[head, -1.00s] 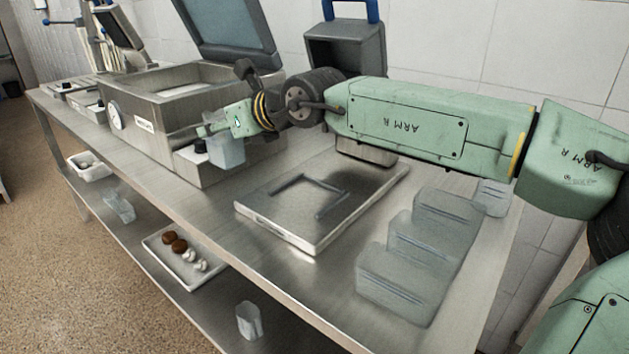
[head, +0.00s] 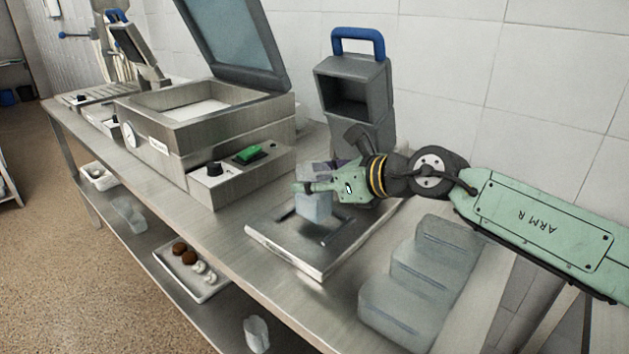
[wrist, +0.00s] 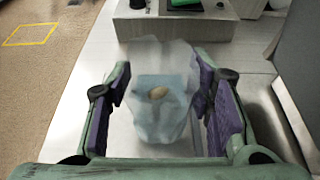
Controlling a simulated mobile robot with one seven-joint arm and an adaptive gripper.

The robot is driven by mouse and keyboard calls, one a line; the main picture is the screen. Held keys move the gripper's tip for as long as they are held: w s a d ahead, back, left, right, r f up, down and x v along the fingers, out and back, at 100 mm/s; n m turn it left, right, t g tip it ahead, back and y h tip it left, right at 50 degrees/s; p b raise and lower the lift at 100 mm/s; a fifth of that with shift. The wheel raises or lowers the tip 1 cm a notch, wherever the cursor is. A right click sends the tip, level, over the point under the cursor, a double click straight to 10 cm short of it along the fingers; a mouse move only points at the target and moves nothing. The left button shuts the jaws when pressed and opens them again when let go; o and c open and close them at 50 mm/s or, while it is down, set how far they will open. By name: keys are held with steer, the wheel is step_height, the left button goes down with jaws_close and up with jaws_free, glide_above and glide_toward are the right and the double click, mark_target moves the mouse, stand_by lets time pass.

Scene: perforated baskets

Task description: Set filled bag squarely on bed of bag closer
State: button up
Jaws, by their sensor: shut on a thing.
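The filled bag (head: 314,208) is translucent pale blue and upright. In the wrist view the bag (wrist: 160,122) is open at the top, with a beige lump inside. My gripper (head: 312,186) is shut on it, with purple pads at its two sides. The bag closer's bed (head: 284,256) is a flat metal plate with a dark raised frame, partly hidden by the bag and gripper. The bag is over the frame area; I cannot tell whether its bottom touches the bed. A grey upright unit with a blue handle (head: 358,42) stands behind the bed.
A steel chamber machine (head: 160,140) with its lid raised stands left of the bed, its control box (head: 240,176) closest. A white tray (head: 192,292) with brown and white items lies on the lower shelf.

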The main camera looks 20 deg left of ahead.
steer(key=shift+f, duration=0.85)
steer(key=shift+f, duration=0.15)
steer(key=o, duration=1.2)
steer(key=shift+o, duration=0.2)
steer(key=b+v, duration=0.2)
steer(key=v, duration=1)
